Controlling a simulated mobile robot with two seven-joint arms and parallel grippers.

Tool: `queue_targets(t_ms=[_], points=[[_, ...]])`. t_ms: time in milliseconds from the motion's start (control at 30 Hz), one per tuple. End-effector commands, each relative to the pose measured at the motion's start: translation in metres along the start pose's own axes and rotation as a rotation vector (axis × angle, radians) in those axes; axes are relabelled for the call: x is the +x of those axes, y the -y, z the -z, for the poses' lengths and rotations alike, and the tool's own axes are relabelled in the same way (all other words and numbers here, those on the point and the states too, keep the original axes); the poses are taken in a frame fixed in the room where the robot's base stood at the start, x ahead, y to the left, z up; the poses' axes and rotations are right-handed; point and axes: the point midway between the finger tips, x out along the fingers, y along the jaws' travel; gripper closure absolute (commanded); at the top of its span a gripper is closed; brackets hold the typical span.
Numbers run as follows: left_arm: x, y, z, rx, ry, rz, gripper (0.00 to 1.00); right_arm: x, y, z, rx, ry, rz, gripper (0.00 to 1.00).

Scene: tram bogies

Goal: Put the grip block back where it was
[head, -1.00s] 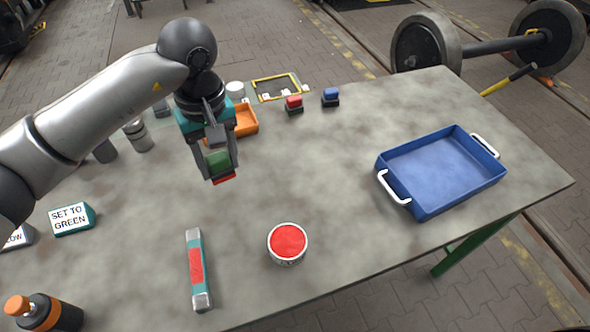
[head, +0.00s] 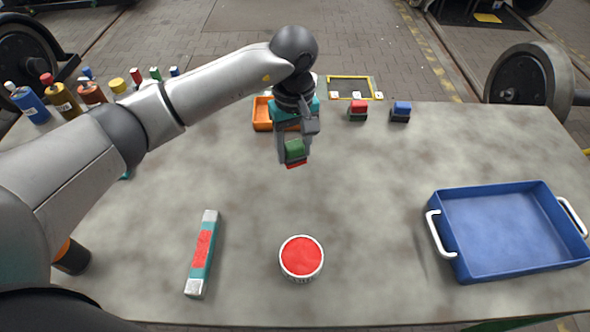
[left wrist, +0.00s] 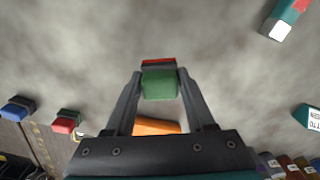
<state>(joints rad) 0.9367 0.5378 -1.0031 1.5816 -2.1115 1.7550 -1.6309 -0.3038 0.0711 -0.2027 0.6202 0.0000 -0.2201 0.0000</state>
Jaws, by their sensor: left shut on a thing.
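The grip block, green (head: 294,149) with a red face underneath, is held in my left gripper (head: 295,157), which is shut on it above the table. In the left wrist view the block (left wrist: 159,85) sits between the two fingertips, its red side at the far end. A red block (head: 358,110) and a blue block (head: 400,111), both with dark bases, stand at the table's back edge. An orange tray (head: 262,114) is behind my left gripper, partly hidden by it. My right gripper is not in view.
A can of red paint (head: 301,257) and a teal bar with a red band (head: 203,252) are in front. A blue tray (head: 510,230) with white handles is at right. A yellow-edged frame (head: 353,87) lies at the back. Several bottles (head: 62,99) stand back left. The table's middle is clear.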

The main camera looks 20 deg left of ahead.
Motion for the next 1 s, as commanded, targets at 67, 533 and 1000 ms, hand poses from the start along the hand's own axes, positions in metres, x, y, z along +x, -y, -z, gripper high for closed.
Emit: queue_targets(t_ms=[67,533,1000], points=[[0.016,0.000,-0.001,0.001,0.002,0.001,0.90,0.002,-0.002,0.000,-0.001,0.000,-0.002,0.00],[0.067,0.000,-0.001,0.001,0.002,0.001,0.90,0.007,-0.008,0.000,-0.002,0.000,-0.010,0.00],[0.076,0.000,0.000,0.002,-0.001,-0.001,0.43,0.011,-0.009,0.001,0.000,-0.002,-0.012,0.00]])
